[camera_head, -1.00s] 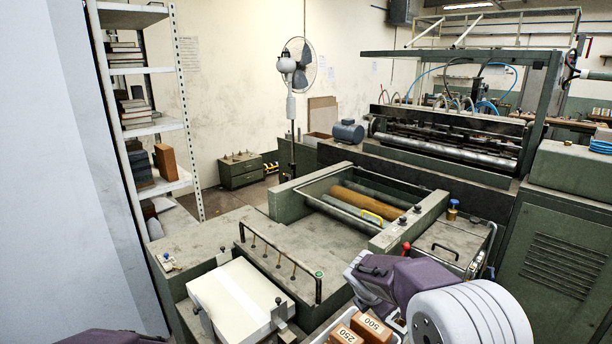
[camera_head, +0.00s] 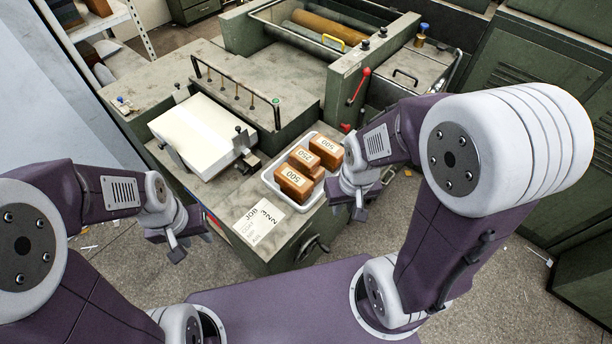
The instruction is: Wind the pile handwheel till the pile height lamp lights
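The handwheel (camera_head: 312,248) is a dark wheel low on the front face of the feeder, partly in shadow. The pile (camera_head: 197,132) is a white stack on the feeder's left side. A small green round piece (camera_head: 276,101) sits at the end of a black rail; I cannot tell whether it is the lamp or whether it is lit. My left gripper (camera_head: 191,243) hangs left of the feeder's front, apart from the handwheel, its fingers seemingly apart and empty. My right gripper (camera_head: 348,211) is above and right of the handwheel, not touching it, seemingly open and empty.
A white tray (camera_head: 272,178) with several brown blocks marked 500 and 250 stands on the feeder top. A job card (camera_head: 259,222) lies beside it. A red-knobbed lever (camera_head: 366,73) stands behind. Floor shows on both sides of the feeder.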

